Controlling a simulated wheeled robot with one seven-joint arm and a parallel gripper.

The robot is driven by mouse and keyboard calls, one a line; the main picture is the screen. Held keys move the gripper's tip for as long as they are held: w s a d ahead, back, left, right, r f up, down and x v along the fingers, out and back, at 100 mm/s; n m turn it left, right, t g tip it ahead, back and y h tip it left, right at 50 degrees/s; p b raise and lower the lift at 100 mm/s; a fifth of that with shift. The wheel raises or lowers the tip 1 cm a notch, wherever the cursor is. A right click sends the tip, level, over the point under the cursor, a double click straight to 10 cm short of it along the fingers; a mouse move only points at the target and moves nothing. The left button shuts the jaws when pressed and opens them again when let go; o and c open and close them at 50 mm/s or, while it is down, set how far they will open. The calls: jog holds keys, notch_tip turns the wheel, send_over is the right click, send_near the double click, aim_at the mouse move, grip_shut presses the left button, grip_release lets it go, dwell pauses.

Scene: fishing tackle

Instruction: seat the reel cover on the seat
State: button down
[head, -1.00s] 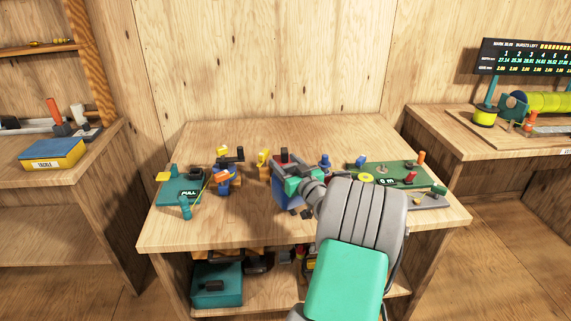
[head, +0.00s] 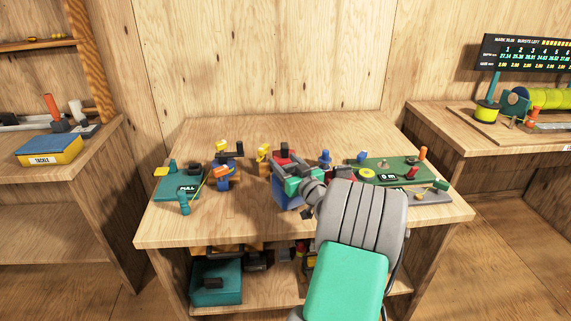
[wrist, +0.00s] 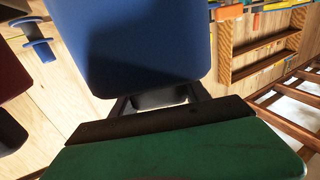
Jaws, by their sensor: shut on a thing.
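The blue cover (wrist: 140,45) fills the upper middle of the wrist view; I take it to be the reel cover. Its dark knob (wrist: 160,98) is between my fingers. In the head view the blue cover (head: 287,201) shows just under and left of my gripper (head: 292,187), above the middle of the table. My gripper is shut on the knob. A red piece with a black knob (head: 284,157) stands right behind it, and a red piece (wrist: 12,65) shows at the wrist view's left edge. I cannot make out the seat; my gripper and the cover hide that part of the table.
A reel with blue and orange parts (head: 224,173) and a teal board (head: 180,185) stand to the left. A blue spool (head: 325,160) stands behind my gripper. A green board (head: 395,170) lies at the right. The table's front left is clear.

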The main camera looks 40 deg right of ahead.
jog(key=shift+f+b, duration=1.15)
jog(key=shift+b, duration=0.1)
jog(key=shift+c, duration=2.3)
grip_release()
jog(key=v, duration=0.8)
jog(key=shift+b, duration=0.4)
jog(key=shift+w, duration=0.1)
